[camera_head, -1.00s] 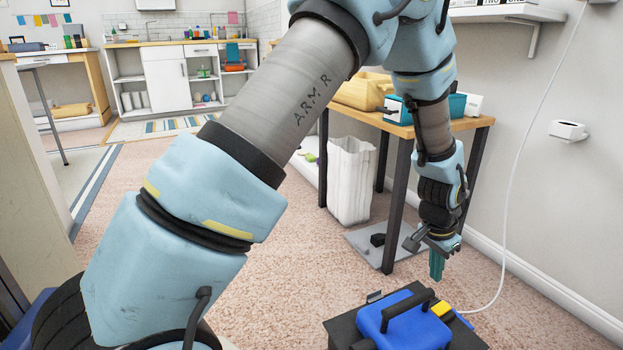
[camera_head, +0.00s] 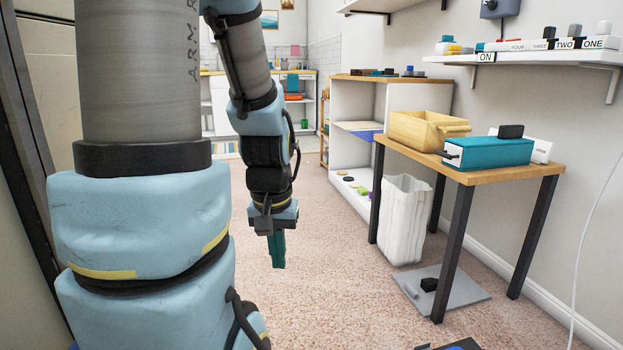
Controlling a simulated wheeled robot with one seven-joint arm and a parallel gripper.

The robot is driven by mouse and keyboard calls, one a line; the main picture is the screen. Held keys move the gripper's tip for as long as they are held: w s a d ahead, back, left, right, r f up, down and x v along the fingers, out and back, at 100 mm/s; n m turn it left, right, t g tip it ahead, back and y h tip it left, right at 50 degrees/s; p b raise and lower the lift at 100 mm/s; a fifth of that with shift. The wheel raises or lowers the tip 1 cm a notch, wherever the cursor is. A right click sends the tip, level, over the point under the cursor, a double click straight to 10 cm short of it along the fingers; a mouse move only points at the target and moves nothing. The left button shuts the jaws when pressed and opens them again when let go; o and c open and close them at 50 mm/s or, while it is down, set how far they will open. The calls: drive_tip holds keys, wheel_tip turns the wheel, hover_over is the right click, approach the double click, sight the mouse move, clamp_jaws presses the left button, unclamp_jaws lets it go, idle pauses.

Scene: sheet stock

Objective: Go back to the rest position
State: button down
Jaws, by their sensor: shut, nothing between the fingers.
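My gripper (camera_head: 277,250) hangs from my light blue arm, left of the picture's middle. It points straight down with its green fingers together and nothing between them. It is in the air over the pinkish carpet, apart from the furniture. My large upper arm fills the left side of the view and hides what is behind it.
A wooden table (camera_head: 497,176) on the right bears a yellow crate (camera_head: 408,131) and a teal box (camera_head: 487,153). A white bin (camera_head: 403,222) and a grey floor plate (camera_head: 466,289) are beneath it. A white shelf unit (camera_head: 350,155) stands behind. Carpet between is clear.

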wheel_tip(320, 180, up, 38)
drive_tip(key=p, duration=3.8)
drive_tip(key=shift+a+r, duration=0.15)
drive_tip(key=shift+a, duration=0.05)
drive_tip(key=shift+s, duration=0.1)
